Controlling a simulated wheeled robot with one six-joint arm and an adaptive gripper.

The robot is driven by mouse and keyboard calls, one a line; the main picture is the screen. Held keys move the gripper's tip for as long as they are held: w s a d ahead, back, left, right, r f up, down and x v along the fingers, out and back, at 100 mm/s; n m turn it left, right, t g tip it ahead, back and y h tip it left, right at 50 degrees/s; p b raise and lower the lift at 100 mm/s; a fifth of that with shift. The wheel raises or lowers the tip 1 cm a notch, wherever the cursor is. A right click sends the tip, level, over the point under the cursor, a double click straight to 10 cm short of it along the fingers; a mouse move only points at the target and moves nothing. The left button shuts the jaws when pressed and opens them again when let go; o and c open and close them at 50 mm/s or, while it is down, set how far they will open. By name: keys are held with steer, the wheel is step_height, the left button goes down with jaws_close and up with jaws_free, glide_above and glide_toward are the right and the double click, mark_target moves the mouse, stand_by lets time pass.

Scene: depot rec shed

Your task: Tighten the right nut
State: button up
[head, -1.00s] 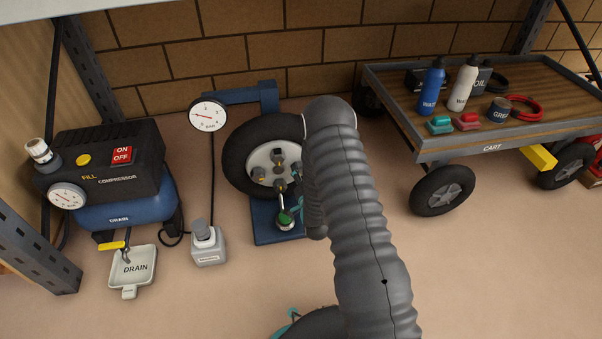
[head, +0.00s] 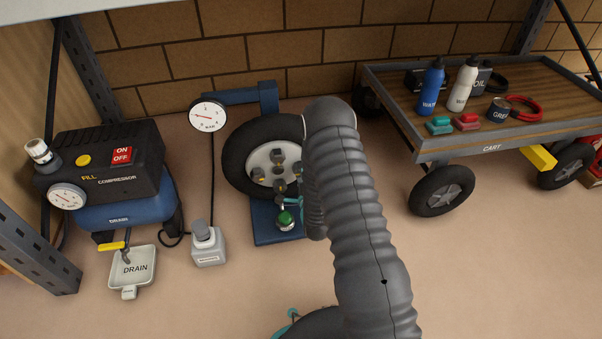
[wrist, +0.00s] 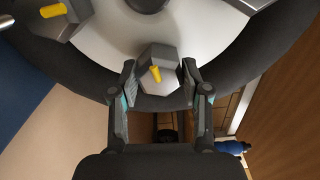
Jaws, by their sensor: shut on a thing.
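The wheel (head: 237,165) stands upright against its blue stand, with a pale hub (head: 262,158) and several dark nuts. In the wrist view the right nut (wrist: 165,82) is a grey hex nut with a yellow pointer on its face, near the hub's edge. My gripper (wrist: 158,70) has one finger on each side of this nut and is shut on it. In the head view my arm hides the right nut and most of my gripper; only a bit of teal finger shows. The bottom nut (wrist: 57,20) shows at upper left in the wrist view.
A green-capped item (head: 285,219) sits on the stand's base (head: 265,232) below the hub. A round gauge (head: 208,115) hangs at the left of the wheel. The compressor (head: 110,165) stands at left, the loaded cart (head: 425,140) at right. The floor in front is open.

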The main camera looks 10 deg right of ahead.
steer(key=shift+m, duration=0.8)
steer(key=o, duration=1.1)
steer(key=shift+a, duration=0.1)
steer(key=shift+o, duration=0.2)
steer(key=s, duration=1.2)
